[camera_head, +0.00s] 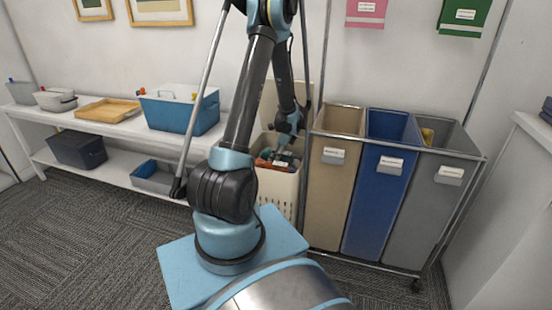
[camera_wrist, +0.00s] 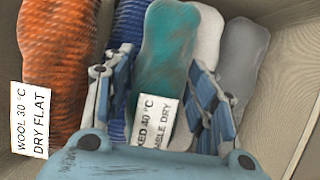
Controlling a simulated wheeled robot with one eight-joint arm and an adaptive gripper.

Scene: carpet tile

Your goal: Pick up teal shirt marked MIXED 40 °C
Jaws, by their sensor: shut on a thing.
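The teal shirt (camera_wrist: 167,48) is a rolled bundle in the middle of the wrist view. In the head view my gripper (camera_head: 284,150) reaches down into the cream laundry basket (camera_head: 278,190), where the shirt is mostly hidden. I cannot tell whether the shirt is clear of the basket floor.
In the basket, an orange garment (camera_wrist: 58,50) tagged WOOL 30 °C, a blue ribbed one (camera_wrist: 128,22), a white one (camera_wrist: 208,35) and a grey one (camera_wrist: 242,55) lie close around. Tan (camera_head: 335,195), blue (camera_head: 380,205) and grey (camera_head: 430,215) bins stand right.

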